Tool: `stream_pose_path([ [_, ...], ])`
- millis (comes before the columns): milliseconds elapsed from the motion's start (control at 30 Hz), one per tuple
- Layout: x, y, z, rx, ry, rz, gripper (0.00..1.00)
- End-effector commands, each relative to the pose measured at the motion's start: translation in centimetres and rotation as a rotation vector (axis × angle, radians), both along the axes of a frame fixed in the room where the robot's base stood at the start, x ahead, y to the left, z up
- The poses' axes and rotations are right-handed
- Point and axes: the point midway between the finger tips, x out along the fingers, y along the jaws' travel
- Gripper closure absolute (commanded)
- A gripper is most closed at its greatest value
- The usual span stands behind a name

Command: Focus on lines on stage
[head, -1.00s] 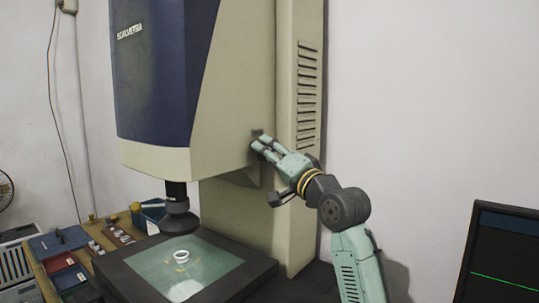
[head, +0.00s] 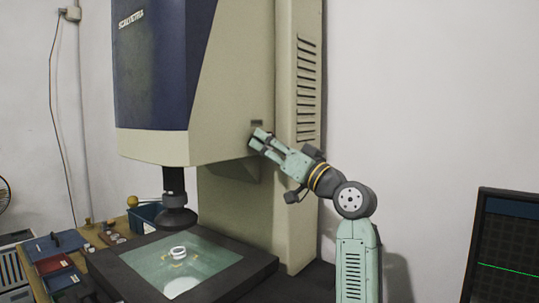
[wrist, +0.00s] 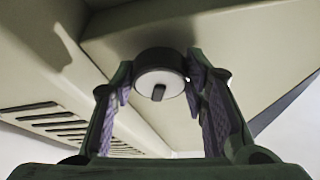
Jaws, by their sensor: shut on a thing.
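My gripper (head: 257,140) is at the side of the tall measuring machine (head: 232,110). In the wrist view its two fingers (wrist: 162,95) are closed around a dark round knob (wrist: 158,62) with a pale face and a dark slot. The stage (head: 150,262) is a dark frame with a lit greenish glass plate. A white ring (head: 177,252) lies on the glass, with faint yellowish marks near it. The dark lens (head: 176,215) hangs above the back left of the stage, clear of the ring. Whether the marks are in focus cannot be told.
A monitor (head: 508,250) at the right shows a green, nearly level line on black. A wooden bench (head: 95,245) with small parts, trays and a blue bin (head: 147,216) stands left of the stage. A vented column (head: 308,90) rises behind my gripper.

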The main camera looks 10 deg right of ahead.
Motion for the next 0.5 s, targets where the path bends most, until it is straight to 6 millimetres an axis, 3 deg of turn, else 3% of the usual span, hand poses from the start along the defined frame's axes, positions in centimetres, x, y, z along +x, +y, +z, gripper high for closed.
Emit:
stream_pose_path([
  [500, 0.12, -0.05, 0.02, -0.247, -0.246, -0.001, 0.87],
])
